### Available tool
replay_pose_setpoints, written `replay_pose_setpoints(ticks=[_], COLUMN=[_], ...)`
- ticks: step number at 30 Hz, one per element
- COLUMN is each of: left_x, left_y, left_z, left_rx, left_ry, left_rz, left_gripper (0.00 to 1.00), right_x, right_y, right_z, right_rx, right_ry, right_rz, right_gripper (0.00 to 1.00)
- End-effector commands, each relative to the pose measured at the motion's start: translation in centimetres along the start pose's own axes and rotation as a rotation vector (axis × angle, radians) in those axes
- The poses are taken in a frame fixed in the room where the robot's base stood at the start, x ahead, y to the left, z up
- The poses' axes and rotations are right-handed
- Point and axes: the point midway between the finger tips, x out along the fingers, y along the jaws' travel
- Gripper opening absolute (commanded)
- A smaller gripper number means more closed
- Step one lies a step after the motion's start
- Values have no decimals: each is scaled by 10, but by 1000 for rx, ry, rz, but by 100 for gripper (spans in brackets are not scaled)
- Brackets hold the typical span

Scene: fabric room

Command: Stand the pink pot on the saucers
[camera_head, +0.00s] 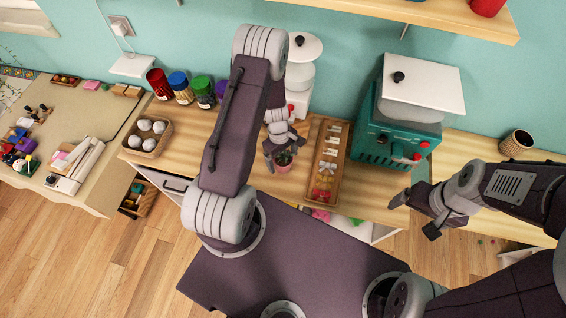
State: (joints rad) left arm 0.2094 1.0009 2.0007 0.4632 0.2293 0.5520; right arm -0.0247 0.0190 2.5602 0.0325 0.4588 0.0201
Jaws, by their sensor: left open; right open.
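The pink pot (283,166), with a small dark plant in it, stands on the wooden counter near its front edge. My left gripper (284,153) comes down over the pot with its fingers apart, at the plant and the pot's rim. I cannot tell whether the fingers touch it. The gripper and arm partly hide the pot. My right gripper (414,216) is open and empty, in front of the counter at the right. I cannot make out any saucers; my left arm hides part of the counter.
A long wooden tray (313,180) with bows lies just right of the pot. A teal machine (372,140) stands further right. A basket of white balls (148,151) and several coloured jars (180,88) are at the left. A shelf (440,15) overhangs the back.

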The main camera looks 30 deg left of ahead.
Motion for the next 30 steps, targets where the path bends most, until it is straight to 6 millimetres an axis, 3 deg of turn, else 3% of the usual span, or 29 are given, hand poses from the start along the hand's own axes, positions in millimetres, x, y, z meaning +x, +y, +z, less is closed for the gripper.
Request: replay_pose_setpoints(ticks=[7, 8, 15, 16, 24, 30], left_x=[4, 4, 4, 4, 0, -26], left_y=[0, 0, 0, 0, 1, 2], left_z=[0, 0, 0, 0, 0, 3], left_rx=[0, 0, 0, 0, 0, 1], left_ry=[1, 1, 1, 1, 2, 3], left_rz=[1, 1, 0, 1, 2, 5], left_gripper=[90, 84, 17, 14, 14, 14], right_x=[0, 0, 0, 0, 0, -2], right_y=[0, 0, 0, 0, 0, 0], right_z=[0, 0, 0, 0, 0, 0], right_rx=[0, 0, 0, 0, 0, 0], right_ry=[0, 0, 0, 0, 0, 0], right_rz=[0, 0, 0, 0, 0, 0], right_gripper=[89, 89, 89, 89, 89, 89])
